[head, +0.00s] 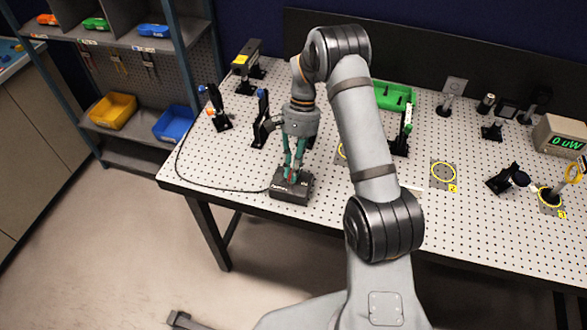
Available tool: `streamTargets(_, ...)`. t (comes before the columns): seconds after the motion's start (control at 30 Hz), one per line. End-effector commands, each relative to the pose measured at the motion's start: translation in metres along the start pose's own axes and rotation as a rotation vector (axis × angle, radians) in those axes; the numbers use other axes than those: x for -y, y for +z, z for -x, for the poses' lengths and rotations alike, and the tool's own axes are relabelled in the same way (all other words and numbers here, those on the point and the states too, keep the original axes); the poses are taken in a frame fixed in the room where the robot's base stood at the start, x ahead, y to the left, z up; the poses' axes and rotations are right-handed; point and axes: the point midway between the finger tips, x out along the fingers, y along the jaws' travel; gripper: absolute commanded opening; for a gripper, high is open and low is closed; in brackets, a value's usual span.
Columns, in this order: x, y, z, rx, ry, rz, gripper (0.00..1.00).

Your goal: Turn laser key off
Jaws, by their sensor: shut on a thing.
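A dark box-shaped laser controller (292,193) sits near the front left edge of the perforated optical table (240,160). A black cable runs from it to the left and up along the table. My gripper (291,178) points down over the box, with its green fingers close together at the top face. It is shut on a small part there, which looks like the laser key. The key is mostly hidden by the fingers and too small to make out, so its angle cannot be told. A reddish spot shows by the fingertips.
Black optic mounts (217,108) stand left of and behind my gripper. A green bin (393,96) is behind my arm. A power meter (561,136) at the right reads 0 uW. Yellow rings (443,173) mark spots on the table. A shelf with bins (113,111) is at left.

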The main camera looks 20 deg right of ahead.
Motion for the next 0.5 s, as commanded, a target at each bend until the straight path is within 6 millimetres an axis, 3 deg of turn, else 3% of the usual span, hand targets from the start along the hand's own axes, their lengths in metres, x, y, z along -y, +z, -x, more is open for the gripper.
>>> streamTargets(0.5, 0.0002, 0.0, 0.0002, 0.0, 0.013, 0.031, 0.0)
